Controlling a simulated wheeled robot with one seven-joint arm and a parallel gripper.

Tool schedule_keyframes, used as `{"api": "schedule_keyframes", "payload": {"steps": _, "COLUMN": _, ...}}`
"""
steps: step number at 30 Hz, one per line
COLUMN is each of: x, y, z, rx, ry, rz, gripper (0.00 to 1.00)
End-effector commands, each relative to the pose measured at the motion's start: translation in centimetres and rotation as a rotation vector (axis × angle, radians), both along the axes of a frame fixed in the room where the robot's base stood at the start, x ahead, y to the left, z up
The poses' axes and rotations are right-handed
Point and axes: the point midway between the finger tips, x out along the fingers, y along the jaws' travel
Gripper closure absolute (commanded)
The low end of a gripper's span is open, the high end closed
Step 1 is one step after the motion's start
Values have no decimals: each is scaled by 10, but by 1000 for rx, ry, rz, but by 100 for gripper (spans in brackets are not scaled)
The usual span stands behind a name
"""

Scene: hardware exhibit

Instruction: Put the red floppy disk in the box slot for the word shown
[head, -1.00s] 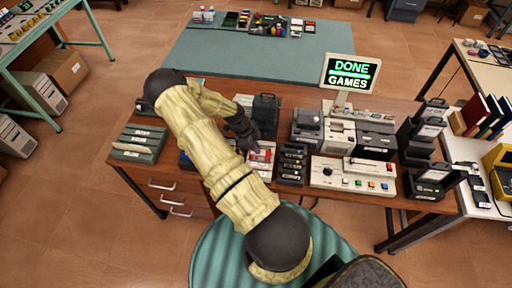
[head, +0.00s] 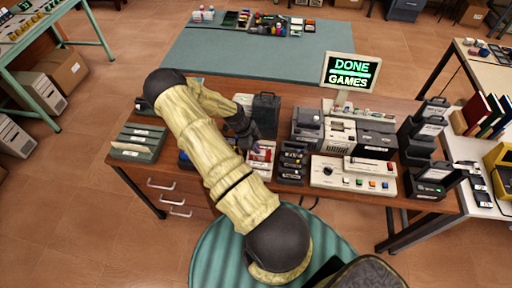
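A small sign screen (head: 351,73) at the back right of the desk shows DONE over GAMES in green and white letters. A red piece (head: 257,156), seemingly the red floppy disk, lies on a pale tray just left of a black slotted rack (head: 291,164). A grey-green box with several labelled slots (head: 138,143) stands at the left end of the desk; its labels are too small to read. My gripper (head: 252,143) is low over the red piece, with its fingers dark and partly merged with it. I cannot tell whether it is open or touches the piece.
A cream console with knobs and coloured buttons (head: 353,177) stands right of the rack. Grey machines (head: 374,140) stand behind it, and a dark upright case (head: 265,113) is behind my gripper. Black units (head: 427,133) crowd the desk's right end. My arm covers the desk's middle left.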

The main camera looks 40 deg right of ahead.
Motion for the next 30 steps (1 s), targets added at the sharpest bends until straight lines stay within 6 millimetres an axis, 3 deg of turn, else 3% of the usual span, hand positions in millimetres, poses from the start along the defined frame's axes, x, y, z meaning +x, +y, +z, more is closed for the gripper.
{"api": "schedule_keyframes", "payload": {"steps": 30, "x": 0, "y": 0, "z": -38, "rx": 0, "ry": 0, "rz": 0, "gripper": 100}}
